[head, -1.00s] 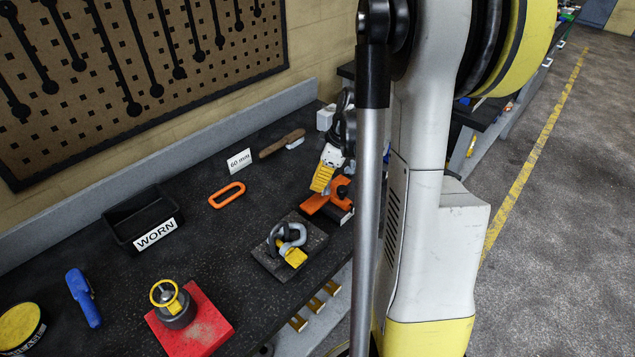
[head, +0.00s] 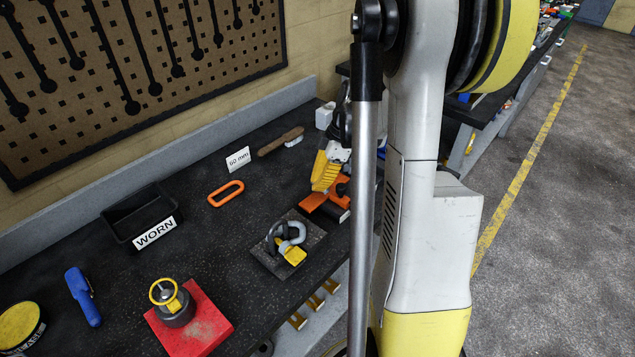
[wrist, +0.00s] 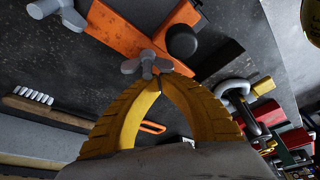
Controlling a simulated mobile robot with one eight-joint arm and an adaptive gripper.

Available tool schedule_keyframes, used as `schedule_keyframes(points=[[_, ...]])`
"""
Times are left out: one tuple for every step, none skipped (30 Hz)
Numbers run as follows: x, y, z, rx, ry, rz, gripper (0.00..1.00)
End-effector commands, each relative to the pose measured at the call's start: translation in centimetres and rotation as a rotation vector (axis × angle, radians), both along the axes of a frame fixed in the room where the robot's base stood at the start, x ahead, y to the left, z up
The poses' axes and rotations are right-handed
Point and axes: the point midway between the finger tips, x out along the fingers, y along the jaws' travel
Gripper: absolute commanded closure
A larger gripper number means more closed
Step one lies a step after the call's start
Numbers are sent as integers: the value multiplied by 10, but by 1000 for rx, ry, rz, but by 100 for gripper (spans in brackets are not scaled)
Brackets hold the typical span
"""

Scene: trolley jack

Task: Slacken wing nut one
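In the wrist view a grey wing nut (wrist: 147,66) sits on an orange bar (wrist: 118,40), right by the tips of my gripper (wrist: 160,80). Both its wings show, just beyond the tips. The two yellow fingers arch together and their tips look closed against each other; I see nothing clearly between them. A second grey wing nut (wrist: 58,12) is at the upper left. I cannot tell which one is number one. In the head view my gripper (head: 325,175) is over the orange fixture (head: 325,207); the nuts are hidden there.
A dark plate (head: 265,262) with a grey shackle (head: 291,236) lies close in front of the fixture. An orange link (head: 226,194), a brush (head: 281,142), a WORN bin (head: 122,222) and a red block (head: 190,335) lie farther left on the bench.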

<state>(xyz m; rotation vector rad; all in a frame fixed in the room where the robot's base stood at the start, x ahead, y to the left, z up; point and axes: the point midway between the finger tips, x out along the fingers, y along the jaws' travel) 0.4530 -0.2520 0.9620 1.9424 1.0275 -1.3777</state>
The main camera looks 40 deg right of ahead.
Motion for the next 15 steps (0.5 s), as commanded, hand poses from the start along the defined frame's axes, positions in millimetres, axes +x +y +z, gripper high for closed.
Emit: schedule_keyframes(points=[[0,0,0,1,1,15,100],[-1,0,0,0,1,25,100],[-1,0,0,0,0,38,100],[-1,0,0,0,0,48,100],[-1,0,0,0,0,56,100],[-2,0,0,0,0,71,100],[-2,0,0,0,0,80,100],[-2,0,0,0,0,89,100],[-3,0,0,0,0,103,100],[-3,0,0,0,0,114,100],[-3,0,0,0,1,122,100],[-3,0,0,0,0,135,100],[-4,0,0,0,0,137,100],[-4,0,0,0,0,136,100],[-4,0,0,0,0,135,100]])
